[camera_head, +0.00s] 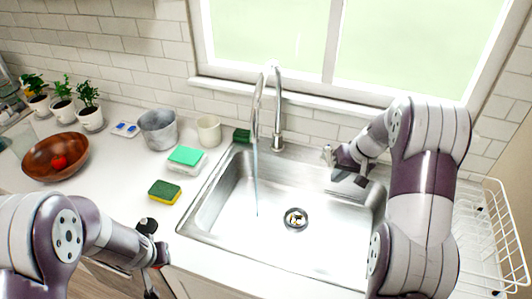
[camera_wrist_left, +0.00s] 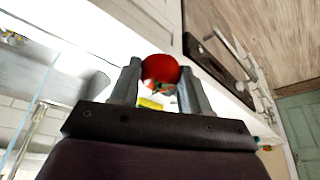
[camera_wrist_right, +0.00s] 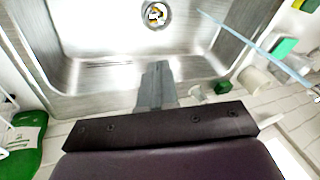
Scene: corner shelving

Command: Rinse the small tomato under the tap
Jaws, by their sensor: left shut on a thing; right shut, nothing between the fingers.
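A red tomato (camera_wrist_left: 160,69) is between the fingers of my left gripper (camera_wrist_left: 159,78), which is shut on it. My right gripper (camera_head: 330,155) is shut and empty at the back right of the sink, right of the tap. Its closed fingers also show in the right wrist view (camera_wrist_right: 157,85).
A wooden bowl (camera_head: 35,168) with another red tomato (camera_head: 60,161) stands at the left. A green and yellow sponge (camera_head: 164,192), a box with a green sponge (camera_head: 187,157), a metal pot (camera_head: 158,130) and a cup (camera_head: 209,131) line the counter. A wire rack (camera_head: 490,235) is at right.

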